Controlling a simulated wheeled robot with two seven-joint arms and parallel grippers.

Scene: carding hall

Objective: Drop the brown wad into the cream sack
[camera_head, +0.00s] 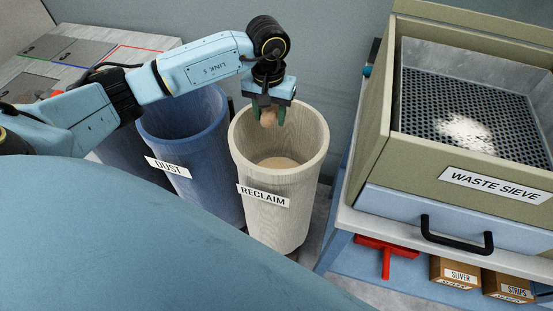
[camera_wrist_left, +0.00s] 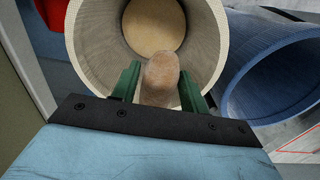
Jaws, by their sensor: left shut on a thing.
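My left gripper (camera_head: 267,115) is shut on a light brown wad (camera_head: 268,117), held between its green fingers. It hangs over the mouth of the cream sack (camera_head: 279,220), near its back rim and above the contents. The sack stands upright, is labelled RECLAIM and has tan material (camera_head: 278,163) at its bottom. In the left wrist view the wad (camera_wrist_left: 161,78) sits between the two fingers (camera_wrist_left: 160,85), with the sack's round opening (camera_wrist_left: 205,30) around and beyond it. My right gripper is in neither view.
A blue sack (camera_head: 190,140) labelled DUST stands left of the cream one. To the right, a waste sieve (camera_head: 465,110) with a pale heap (camera_head: 466,133) on its mesh stands over a drawer. Below are a red tool (camera_head: 386,250) and boxes labelled SLIVER (camera_head: 456,275) and STRIPS (camera_head: 510,287).

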